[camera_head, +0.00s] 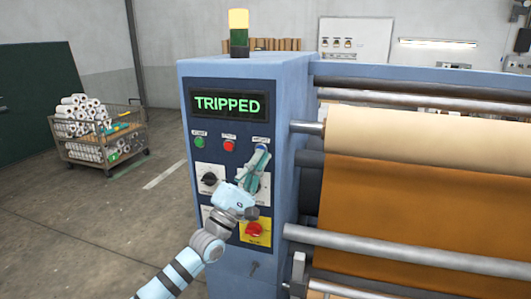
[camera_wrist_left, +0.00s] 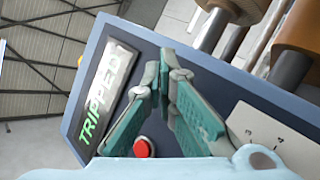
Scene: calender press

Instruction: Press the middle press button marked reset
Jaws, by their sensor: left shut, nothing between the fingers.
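The blue press cabinet (camera_head: 245,80) carries a row of buttons under a display (camera_head: 228,104) reading TRIPPED. A green button (camera_head: 199,142) is at the left and a red button (camera_head: 229,145) in the middle. A third label, which seems to read reset, sits at the right. My left gripper (camera_head: 262,149) is shut and empty, its fingertips over the spot under that label. The button there is mostly or wholly hidden, and I cannot tell whether the tips touch it. In the left wrist view the fingers (camera_wrist_left: 164,58) meet near the panel, with the red button (camera_wrist_left: 143,147) beside them.
A black rotary knob (camera_head: 209,179) and a red emergency stop (camera_head: 254,230) on yellow are lower on the panel. Rollers with brown sheet (camera_head: 420,210) lie to the right. A cart of white rolls (camera_head: 100,140) stands at the left. Open floor lies between.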

